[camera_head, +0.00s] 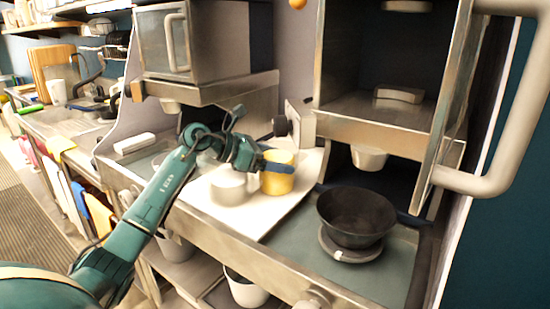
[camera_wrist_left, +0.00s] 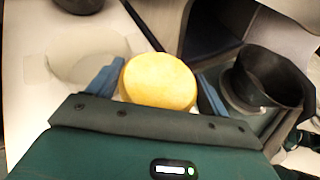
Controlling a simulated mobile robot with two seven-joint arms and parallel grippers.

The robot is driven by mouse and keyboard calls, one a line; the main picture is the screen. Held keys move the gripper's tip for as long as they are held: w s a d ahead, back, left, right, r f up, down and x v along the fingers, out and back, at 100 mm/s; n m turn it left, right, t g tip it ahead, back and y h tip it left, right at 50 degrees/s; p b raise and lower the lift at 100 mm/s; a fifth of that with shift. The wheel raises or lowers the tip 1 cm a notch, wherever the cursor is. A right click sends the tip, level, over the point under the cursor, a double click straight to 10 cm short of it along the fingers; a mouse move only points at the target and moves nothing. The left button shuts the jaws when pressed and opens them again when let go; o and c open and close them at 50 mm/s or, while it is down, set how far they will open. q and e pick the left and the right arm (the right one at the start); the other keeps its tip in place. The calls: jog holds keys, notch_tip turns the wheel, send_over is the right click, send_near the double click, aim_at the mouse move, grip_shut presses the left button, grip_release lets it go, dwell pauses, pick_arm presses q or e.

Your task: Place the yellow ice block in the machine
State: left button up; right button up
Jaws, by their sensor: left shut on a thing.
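The yellow ice block (camera_head: 279,180) is a short round cylinder over the white mat (camera_head: 246,216). My left gripper (camera_head: 278,165) is shut on it. In the left wrist view the yellow block (camera_wrist_left: 158,80) sits between the blue fingertips of the left gripper (camera_wrist_left: 157,88). I cannot tell whether the block touches the mat. The machine on the right (camera_head: 375,130) has its upper compartment open, with its door (camera_head: 447,100) swung to the right. A dark bowl (camera_head: 356,217) stands under this machine's white spout (camera_head: 369,157). My right gripper is not in view.
A whitish round block (camera_head: 228,187) stands on the mat left of the yellow one. A second machine (camera_head: 203,50) with a shut door stands at the left. The open door's thick handle (camera_head: 500,150) sticks out at the right. White containers (camera_head: 246,289) sit below the counter.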

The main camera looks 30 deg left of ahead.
pick_arm(q)
jog(key=o, duration=1.3)
jog(key=shift+f, duration=0.1)
